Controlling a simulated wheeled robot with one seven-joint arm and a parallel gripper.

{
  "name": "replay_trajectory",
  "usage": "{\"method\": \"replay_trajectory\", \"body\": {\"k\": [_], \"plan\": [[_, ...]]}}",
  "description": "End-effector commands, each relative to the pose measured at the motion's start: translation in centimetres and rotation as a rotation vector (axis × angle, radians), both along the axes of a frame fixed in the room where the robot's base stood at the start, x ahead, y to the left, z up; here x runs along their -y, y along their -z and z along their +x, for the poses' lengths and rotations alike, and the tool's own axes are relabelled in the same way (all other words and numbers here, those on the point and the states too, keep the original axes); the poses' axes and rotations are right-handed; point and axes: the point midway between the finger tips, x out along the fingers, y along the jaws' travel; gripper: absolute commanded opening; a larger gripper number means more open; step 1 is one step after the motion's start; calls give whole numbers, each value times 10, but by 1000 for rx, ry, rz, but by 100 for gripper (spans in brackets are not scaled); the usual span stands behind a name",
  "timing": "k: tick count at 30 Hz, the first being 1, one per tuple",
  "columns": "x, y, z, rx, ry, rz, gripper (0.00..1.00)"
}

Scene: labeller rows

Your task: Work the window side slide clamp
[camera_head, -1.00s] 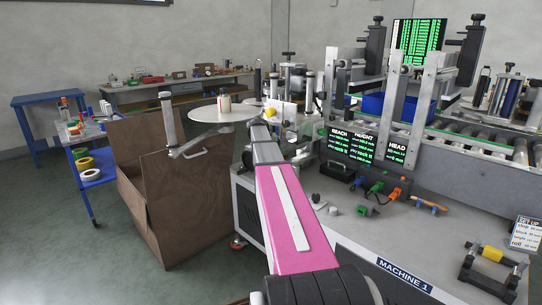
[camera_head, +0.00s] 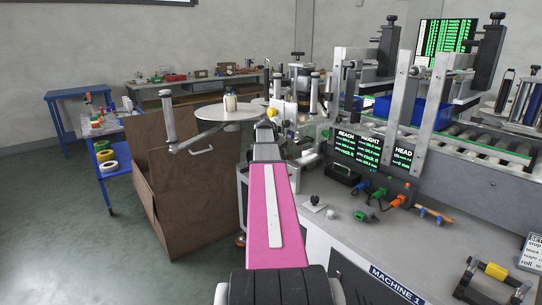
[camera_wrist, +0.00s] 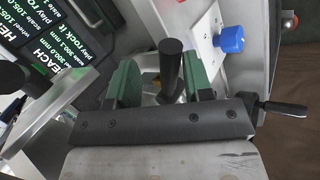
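In the wrist view, the two green finger pads of my gripper (camera_wrist: 162,84) stand apart. A black upright cylindrical handle (camera_wrist: 171,58) shows between them, closer to the right pad, with a gap on its left. I cannot tell whether the right pad touches it. The handle may belong to the slide clamp; its base is hidden behind the gripper body. In the head view, my gripper (camera_head: 267,131) is at the far end of my pink arm, by the labeller's near left end, and small. A yellow knob (camera_head: 272,113) shows just beyond it.
A blue knob (camera_wrist: 229,40) on a pale plate and a black lever (camera_wrist: 282,108) are right of the gripper in the wrist view. Dark readout screens (camera_head: 375,150) stand right of my arm. A round white disc (camera_head: 222,113) and brown panels (camera_head: 190,185) are left.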

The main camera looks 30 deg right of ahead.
Motion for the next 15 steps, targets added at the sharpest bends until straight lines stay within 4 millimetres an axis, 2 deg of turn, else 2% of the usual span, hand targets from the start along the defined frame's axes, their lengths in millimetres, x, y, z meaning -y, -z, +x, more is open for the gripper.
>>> {"method": "replay_trajectory", "body": {"k": [2, 15], "plan": [[9, -1, -9, -1, -9, -1, 45], [-31, -61, 6, 2, -11, -1, 45]]}}
